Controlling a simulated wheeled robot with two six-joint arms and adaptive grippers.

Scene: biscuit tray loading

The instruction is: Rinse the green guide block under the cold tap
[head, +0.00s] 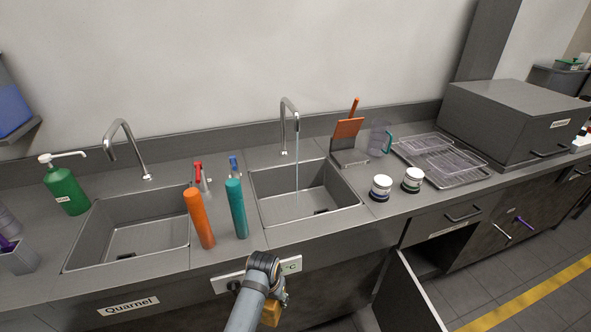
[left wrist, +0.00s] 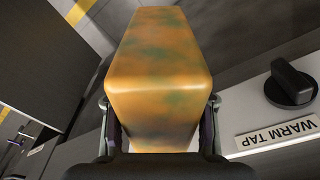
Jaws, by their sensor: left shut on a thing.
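A block (left wrist: 155,60) fills the middle of the left wrist view, its surface mostly orange with green patches showing through. My left gripper (left wrist: 160,112) is shut on it, one finger on each side. In the head view the same block (head: 271,314) hangs under my left gripper (head: 276,292), in front of the counter and below its front edge. A thin stream of water runs from the right tap (head: 289,112) into the right sink (head: 261,205). The left tap (head: 124,137) shows no stream. My right gripper is not in view.
A panel with a black knob (left wrist: 289,82) and a WARM TAP label (left wrist: 277,132) is beside the block. Orange (head: 199,218) and teal (head: 236,208) cylinders stand between the sinks. Two white-lidded jars (head: 381,187) stand right of the right sink. A cupboard door (head: 405,295) hangs open below.

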